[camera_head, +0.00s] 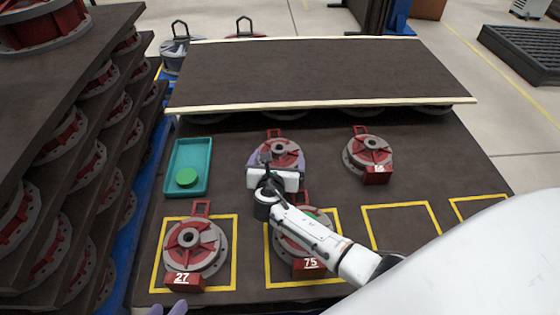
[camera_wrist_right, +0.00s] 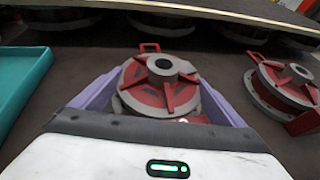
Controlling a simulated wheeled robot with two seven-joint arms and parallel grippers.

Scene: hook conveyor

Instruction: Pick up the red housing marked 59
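A red housing (camera_head: 284,148) on a grey flange sits mid-table with its loop handle at the back. Its number plate is hidden behind my right gripper. My right gripper (camera_head: 276,163) has its purple fingers on either side of this housing, which also shows in the right wrist view (camera_wrist_right: 158,78). The fingers lie close along the flange; I cannot tell whether they press on it. No 59 is readable. Other housings show 27 (camera_head: 192,247), 75 (camera_head: 312,251), partly under my right arm, and a small unclear number (camera_head: 370,153). Only purple tips of my left gripper (camera_head: 167,309) show.
A rack of housings (camera_head: 75,150) stands at the left. Two yellow-outlined squares at the right look bare.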

